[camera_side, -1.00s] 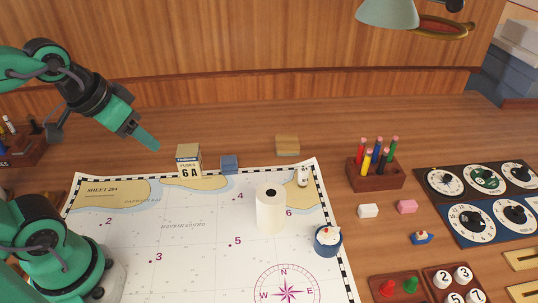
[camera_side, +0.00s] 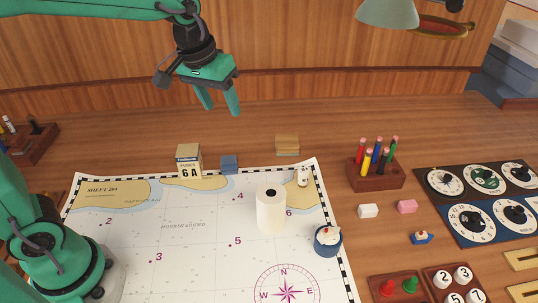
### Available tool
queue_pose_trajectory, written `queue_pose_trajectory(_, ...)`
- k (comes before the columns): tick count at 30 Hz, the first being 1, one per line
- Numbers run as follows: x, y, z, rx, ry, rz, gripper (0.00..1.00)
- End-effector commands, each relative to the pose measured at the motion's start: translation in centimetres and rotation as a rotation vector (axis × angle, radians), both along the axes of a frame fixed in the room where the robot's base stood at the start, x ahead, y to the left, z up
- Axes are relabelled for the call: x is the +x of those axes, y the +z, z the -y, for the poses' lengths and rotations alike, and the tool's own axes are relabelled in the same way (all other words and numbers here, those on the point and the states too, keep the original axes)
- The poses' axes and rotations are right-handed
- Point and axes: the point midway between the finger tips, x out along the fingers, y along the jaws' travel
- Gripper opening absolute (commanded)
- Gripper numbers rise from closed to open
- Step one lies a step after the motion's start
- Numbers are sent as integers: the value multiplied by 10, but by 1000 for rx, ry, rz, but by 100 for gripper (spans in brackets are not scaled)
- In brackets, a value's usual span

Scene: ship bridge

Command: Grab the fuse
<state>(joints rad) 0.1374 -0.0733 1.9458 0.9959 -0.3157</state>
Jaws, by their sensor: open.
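The fuse is a small box (camera_side: 188,162) with a tan top and a white front label reading "FUSES 6A". It stands upright at the back edge of the paper chart (camera_side: 130,245), left of a small blue block (camera_side: 229,164).
A white roll (camera_side: 270,212) stands upright on the chart. A cupcake-like item (camera_side: 328,240) is at the chart's right edge. A pencil rack (camera_side: 376,176) and dial panels (camera_side: 484,222) are at the right.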

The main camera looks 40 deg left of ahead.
Motion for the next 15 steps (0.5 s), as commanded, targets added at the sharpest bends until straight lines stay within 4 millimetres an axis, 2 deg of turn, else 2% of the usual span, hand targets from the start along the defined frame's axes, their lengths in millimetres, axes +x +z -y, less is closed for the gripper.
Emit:
queue_pose_trajectory(3,24,-11,12,-6,21,-34,55)
queue_pose_trajectory(15,93,-59,53,-13,98,-135,55)
